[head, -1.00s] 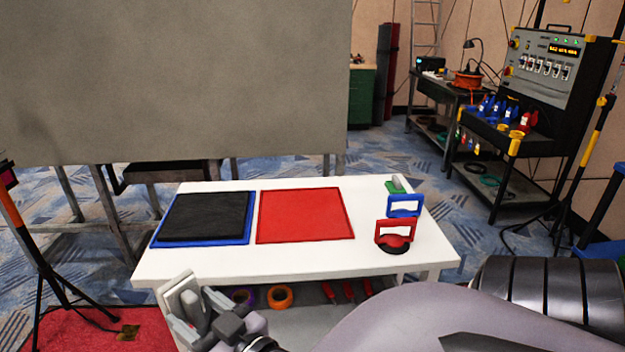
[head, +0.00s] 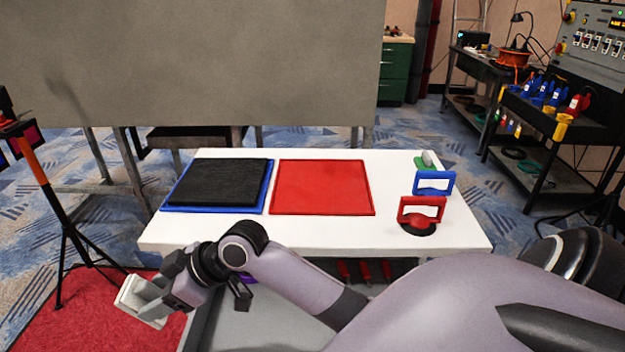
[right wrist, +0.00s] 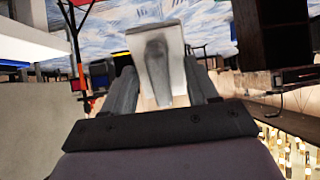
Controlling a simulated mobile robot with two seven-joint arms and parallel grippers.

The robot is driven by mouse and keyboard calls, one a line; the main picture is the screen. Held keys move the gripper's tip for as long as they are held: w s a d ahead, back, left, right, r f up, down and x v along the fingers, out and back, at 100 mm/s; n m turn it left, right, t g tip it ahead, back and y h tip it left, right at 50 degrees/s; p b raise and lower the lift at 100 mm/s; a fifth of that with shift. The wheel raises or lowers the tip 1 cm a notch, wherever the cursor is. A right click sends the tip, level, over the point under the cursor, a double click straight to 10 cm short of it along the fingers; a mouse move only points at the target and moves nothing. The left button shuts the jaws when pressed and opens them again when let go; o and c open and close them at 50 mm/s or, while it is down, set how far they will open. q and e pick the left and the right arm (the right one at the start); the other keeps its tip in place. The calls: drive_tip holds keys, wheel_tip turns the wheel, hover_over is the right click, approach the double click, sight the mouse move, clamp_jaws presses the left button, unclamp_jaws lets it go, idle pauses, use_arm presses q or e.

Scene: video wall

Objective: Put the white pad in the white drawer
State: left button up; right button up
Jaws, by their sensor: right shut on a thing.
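My right gripper (head: 160,296) is shut on the white pad (head: 138,304), off the front left of the white table (head: 330,235) and above the red mat. Below the table front is a pale grey surface (head: 262,330), partly hidden by my right arm. I cannot tell whether it is the white drawer or a shelf. My left gripper is not in view.
On the table lie a black pad (head: 215,182) on a blue one, a red pad (head: 322,187), and red (head: 420,213) and blue (head: 434,183) handled suction cups. A tripod stand (head: 68,235) stands at left on the red mat (head: 100,312). Red tools (head: 364,272) lie under the table.

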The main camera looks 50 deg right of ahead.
drive_tip(key=f+n+g, duration=0.1)
drive_tip(key=d+n+g+b, duration=0.1)
drive_tip(key=n+g, duration=0.1)
drive_tip(key=w+f+n+g, duration=0.1)
drive_tip(key=n+g, duration=0.1)
drive_tip(key=shift+d+f+h+b, duration=0.2)
drive_tip(key=shift+f+h+b, duration=0.1)
drive_tip(key=shift+f+b, duration=0.05)
drive_tip(key=d+f+n+g+h+b, duration=0.1)
drive_tip(key=d+n+g+h+b, duration=0.15)
drive_tip(key=d+n, duration=0.3)
wheel_tip(320, 180, up, 3)
drive_tip(key=n+h+b, duration=0.3)
drive_tip(key=n+h, duration=0.2)
drive_tip(key=n, duration=0.2)
hover_over(263, 317)
drive_tip(key=shift+r+m, duration=0.2)
drive_tip(key=shift+m, duration=0.05)
wheel_tip(263, 317, down, 19)
drive_tip(key=b, duration=0.3)
drive_tip(key=shift+f, duration=0.2)
drive_tip(key=o, duration=0.9)
drive_tip(key=shift+o, duration=0.2)
